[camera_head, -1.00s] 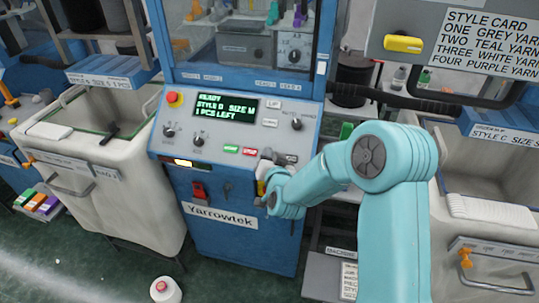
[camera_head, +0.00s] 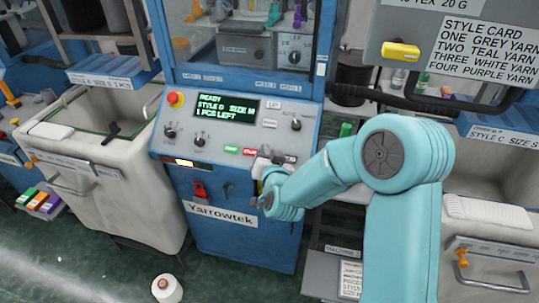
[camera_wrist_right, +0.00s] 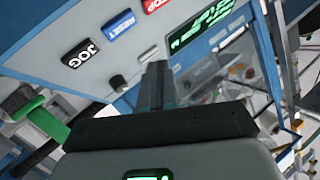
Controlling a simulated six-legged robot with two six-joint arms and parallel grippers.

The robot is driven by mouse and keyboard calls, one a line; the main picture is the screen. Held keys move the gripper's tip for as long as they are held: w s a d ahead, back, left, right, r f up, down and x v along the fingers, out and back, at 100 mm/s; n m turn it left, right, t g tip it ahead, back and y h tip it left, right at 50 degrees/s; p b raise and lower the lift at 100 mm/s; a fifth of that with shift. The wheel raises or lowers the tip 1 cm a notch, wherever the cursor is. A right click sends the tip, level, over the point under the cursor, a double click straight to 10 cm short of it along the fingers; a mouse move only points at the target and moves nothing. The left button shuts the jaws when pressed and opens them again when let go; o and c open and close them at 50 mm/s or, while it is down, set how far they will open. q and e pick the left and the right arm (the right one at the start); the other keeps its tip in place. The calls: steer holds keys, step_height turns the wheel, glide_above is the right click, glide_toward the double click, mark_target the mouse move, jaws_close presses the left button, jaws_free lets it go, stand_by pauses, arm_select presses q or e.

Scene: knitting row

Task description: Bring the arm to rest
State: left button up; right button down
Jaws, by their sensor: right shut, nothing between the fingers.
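My right arm (camera_head: 402,190) is teal and comes in from the lower right of the head view, bent at the elbow. My right gripper (camera_head: 262,180) is in front of the blue knitting machine (camera_head: 240,245), just below its control panel (camera_head: 225,125). In the right wrist view the gripper's fingers (camera_wrist_right: 156,88) are together with nothing between them. Whether the fingertips touch the machine I cannot tell. My left gripper is not in view.
The panel screen (camera_head: 226,106) reads READY, STYLE D, 1 PCS LEFT. A pale bin (camera_head: 130,185) stands left and another (camera_head: 490,235) right. A white yarn cone (camera_head: 167,289) stands on the green floor. A style card (camera_head: 488,45) hangs at the upper right.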

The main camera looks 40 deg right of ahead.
stand_by(0.4)
steer(key=s+a+f+n+g+y, duration=0.1)
steer(key=s+a+f+g+y, duration=0.2)
steer(key=f, duration=0.4)
steer(key=s+a+f+n+y, duration=0.1)
steer(key=s+a+f+n, duration=0.1)
steer(key=a+f, duration=0.4)
steer(key=s+a+f+n+g+y, duration=0.1)
steer(key=s+a+f+g+y, duration=0.15)
steer(key=f, duration=0.65)
steer(key=s+a+f+n+g+y, duration=0.1)
steer(key=s+a+f+g, duration=0.1)
steer(key=s, duration=0.4)
steer(key=s+a+f+n+g+y, duration=0.1)
steer(key=s+a+f+g, duration=0.2)
steer(key=s+a, duration=0.2)
steer(key=s+a+f+n+g+y, duration=0.1)
steer(key=s+a+f+g+y, duration=0.1)
steer(key=s, duration=0.7)
steer(key=shift+a+f+n+g, duration=0.3)
steer(key=shift+a+f+g, duration=0.35)
steer(key=shift+a, duration=0.45)
